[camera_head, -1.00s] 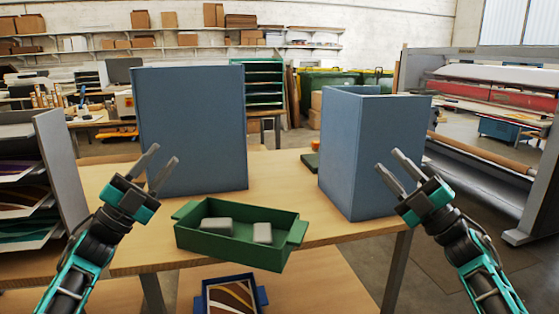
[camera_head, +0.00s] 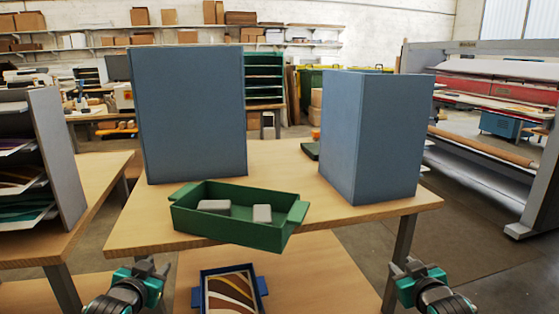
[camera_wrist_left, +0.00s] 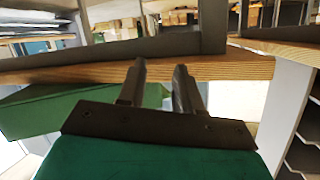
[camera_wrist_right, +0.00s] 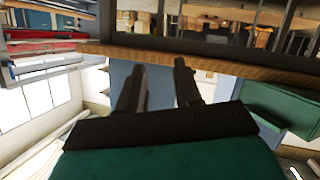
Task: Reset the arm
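My left gripper (camera_head: 150,266) is low at the bottom left of the head view, in front of and below the table edge. Its two fingers stand apart and empty in the left wrist view (camera_wrist_left: 158,75). My right gripper (camera_head: 407,268) is low at the bottom right, also clear of the table. Its fingers are apart with nothing between them in the right wrist view (camera_wrist_right: 158,75). Both fingertips point away from me and are foreshortened in the head view.
A green tray (camera_head: 228,234) with two grey blocks sits at the front edge of the wooden table (camera_head: 345,211). Two blue-grey boxes, left (camera_head: 190,115) and right (camera_head: 385,140), stand behind it. A blue tray (camera_head: 262,286) holding a striped print is on a lower shelf. A sheet rack (camera_head: 60,150) stands left.

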